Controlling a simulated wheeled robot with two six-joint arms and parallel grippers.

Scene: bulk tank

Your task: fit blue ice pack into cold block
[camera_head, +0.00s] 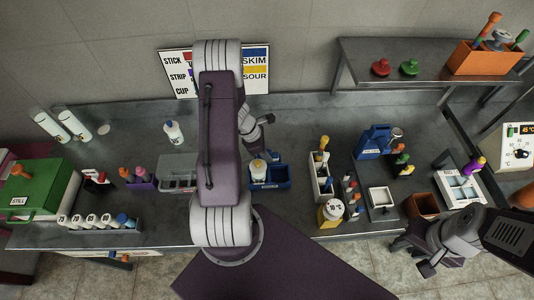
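A white box with pale blue blocks in it (462,187) stands at the right of the bench; it may be the cold block, but its label is too small to read. I cannot pick out a separate blue ice pack with certainty. My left gripper (260,128) is above the middle back of the bench, partly hidden behind my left arm; its opening is unclear. My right gripper (412,257) is low at the right, in front of the bench edge, with its fingers apart and nothing visible between them.
A blue tray (278,183) with a white bottle sits mid-bench, beside a grey bin (177,163). A blue caddy (373,142), a white tray (381,197) and a brown box (422,206) crowd the right. A shelf (430,62) overhangs the back right. Bare bench shows at back left.

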